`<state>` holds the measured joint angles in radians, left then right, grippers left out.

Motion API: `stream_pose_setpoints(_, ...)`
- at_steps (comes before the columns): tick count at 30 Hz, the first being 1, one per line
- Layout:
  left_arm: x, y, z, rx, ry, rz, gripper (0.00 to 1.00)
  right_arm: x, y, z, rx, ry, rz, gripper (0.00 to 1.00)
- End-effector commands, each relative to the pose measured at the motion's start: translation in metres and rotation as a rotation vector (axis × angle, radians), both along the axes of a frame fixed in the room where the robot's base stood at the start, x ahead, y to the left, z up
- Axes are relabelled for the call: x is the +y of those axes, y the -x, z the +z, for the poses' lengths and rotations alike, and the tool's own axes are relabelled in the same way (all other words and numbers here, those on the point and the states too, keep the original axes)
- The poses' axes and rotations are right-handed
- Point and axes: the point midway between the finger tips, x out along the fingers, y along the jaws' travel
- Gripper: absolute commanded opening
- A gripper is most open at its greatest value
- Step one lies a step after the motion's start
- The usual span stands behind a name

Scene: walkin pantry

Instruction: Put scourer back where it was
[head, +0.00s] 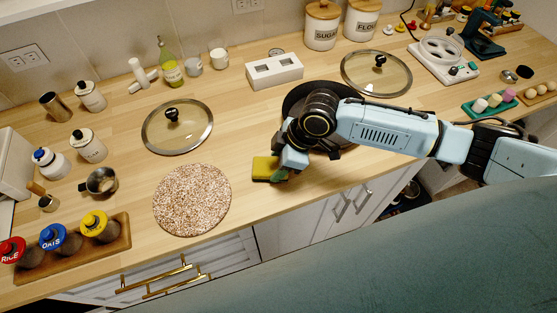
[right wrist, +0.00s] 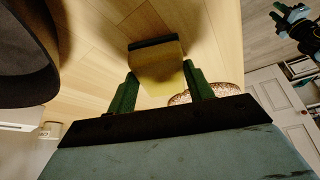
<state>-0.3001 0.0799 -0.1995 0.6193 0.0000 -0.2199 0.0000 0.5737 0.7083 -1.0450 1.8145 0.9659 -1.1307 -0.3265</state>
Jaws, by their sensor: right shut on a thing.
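The scourer (head: 264,168) is a small block, yellow with a dark green layer. It is near the front of the wooden counter, right of the round speckled mat. My right gripper (head: 279,171) is shut on it. In the right wrist view, the scourer (right wrist: 157,66) sits between the two green fingers, and its far end sticks out past the fingertips. I cannot tell for certain whether it touches the counter.
The speckled mat (head: 192,200) lies left of the scourer. A glass lid (head: 178,127) is behind the mat. A dark round pan (head: 293,102) is partly hidden behind my right arm. A white two-slot box (head: 274,70) stands farther back. Bare counter separates the mat and scourer.

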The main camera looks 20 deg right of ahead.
Motion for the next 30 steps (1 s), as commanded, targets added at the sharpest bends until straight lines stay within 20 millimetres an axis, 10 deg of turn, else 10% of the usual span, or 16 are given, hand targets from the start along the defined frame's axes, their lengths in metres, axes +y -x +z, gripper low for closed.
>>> stream_pose_setpoints(5,0.000,0.000,0.000,0.001,0.000,0.000,0.28,0.000,0.000,-0.002,0.000,0.000,-0.001,0.27)
stream_pose_setpoints(6,0.000,0.000,0.000,0.001,0.000,0.000,0.28,0.000,0.000,-0.003,0.000,0.000,-0.001,0.53)
stream_pose_setpoints(11,0.000,0.000,0.000,0.001,-0.001,0.000,0.28,0.000,0.000,-0.002,0.000,0.000,-0.001,0.73)
stream_pose_setpoints(22,0.000,0.000,0.000,0.001,0.000,0.000,0.28,-0.002,0.000,0.004,-0.001,0.001,-0.002,0.73)
stream_pose_setpoints(30,0.000,0.000,0.004,0.000,0.000,-0.001,0.28,-0.021,0.007,0.050,-0.003,0.002,-0.002,0.73)
